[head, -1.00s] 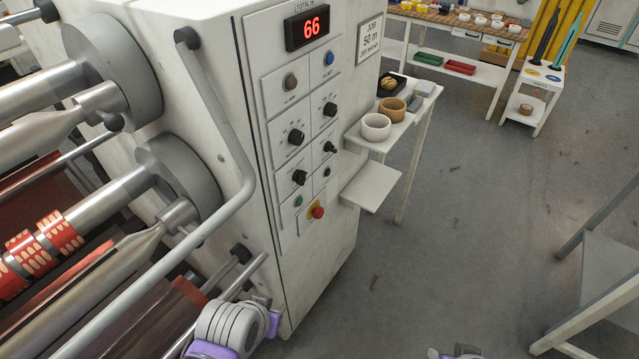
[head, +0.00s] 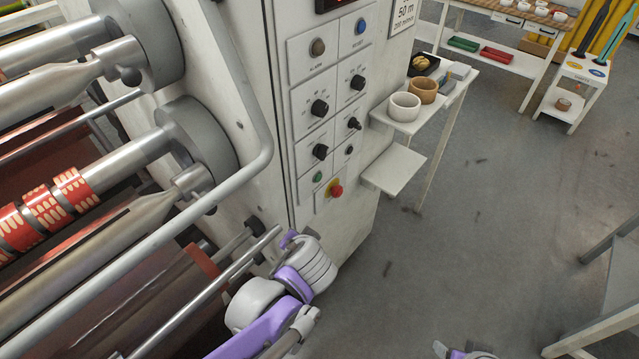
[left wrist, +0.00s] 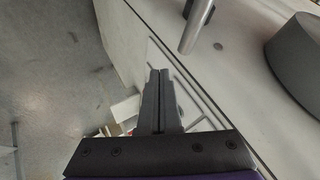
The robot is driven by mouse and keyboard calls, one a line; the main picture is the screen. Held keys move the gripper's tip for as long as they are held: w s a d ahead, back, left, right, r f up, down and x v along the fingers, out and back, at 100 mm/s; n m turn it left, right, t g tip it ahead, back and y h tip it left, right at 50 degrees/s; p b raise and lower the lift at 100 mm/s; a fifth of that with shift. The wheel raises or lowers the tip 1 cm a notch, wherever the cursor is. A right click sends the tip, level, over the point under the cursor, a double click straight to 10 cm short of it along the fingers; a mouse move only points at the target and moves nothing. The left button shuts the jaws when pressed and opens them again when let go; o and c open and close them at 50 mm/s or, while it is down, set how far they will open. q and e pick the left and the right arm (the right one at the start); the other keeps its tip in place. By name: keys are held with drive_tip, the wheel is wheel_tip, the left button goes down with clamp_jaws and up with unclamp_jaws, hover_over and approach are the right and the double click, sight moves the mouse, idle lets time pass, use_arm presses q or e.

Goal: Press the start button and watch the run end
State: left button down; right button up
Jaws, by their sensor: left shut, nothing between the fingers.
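The machine's control panel (head: 306,130) faces me in the head view. A small green button (head: 318,177) sits low on it, unobstructed, beside a red mushroom button (head: 336,190) on a yellow plate. Above are several black knobs, an alarm button (head: 317,47) and a blue button (head: 361,27). The red-digit display is almost wholly cut off at the top edge. My left arm (head: 307,262) is below the panel, apart from the buttons; its fingers cannot be made out there. In the left wrist view my left gripper (left wrist: 158,72) is shut and empty, near the white machine casing.
A slanted grey bar (head: 235,165) and rollers with red patterned tape rolls (head: 43,207) lie left of the panel. A white shelf (head: 394,170) juts out right of it, below a side table with bowls (head: 404,106). Open floor (head: 470,240) lies to the right.

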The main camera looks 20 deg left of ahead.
sight(319, 178)
use_arm(q)
drive_tip(key=w+d+m+t+y+b, duration=0.2)
drive_tip(key=w+d+t, duration=0.4)
drive_tip(key=w+d, duration=0.4)
drive_tip(key=w+m, duration=0.1)
drive_tip(key=w, duration=0.1)
drive_tip(key=shift+w+d+r+m+b, duration=0.2)
drive_tip(key=shift+w+r+m+b, duration=0.1)
drive_tip(key=shift+w+m, duration=0.1)
use_arm(e)
drive_tip(key=f, duration=0.3)
drive_tip(key=shift+s+f, duration=0.25)
drive_tip(key=shift+s, duration=0.05)
use_arm(q)
drive_tip(key=shift+a, duration=0.15)
drive_tip(key=w+a, duration=0.3)
drive_tip(key=a, duration=0.5)
use_arm(e)
drive_tip(key=shift+r, duration=0.1)
use_arm(q)
drive_tip(key=shift+a, duration=0.1)
idle(0.5)
drive_tip(key=shift+w+a, duration=0.15)
drive_tip(key=shift+a, duration=0.2)
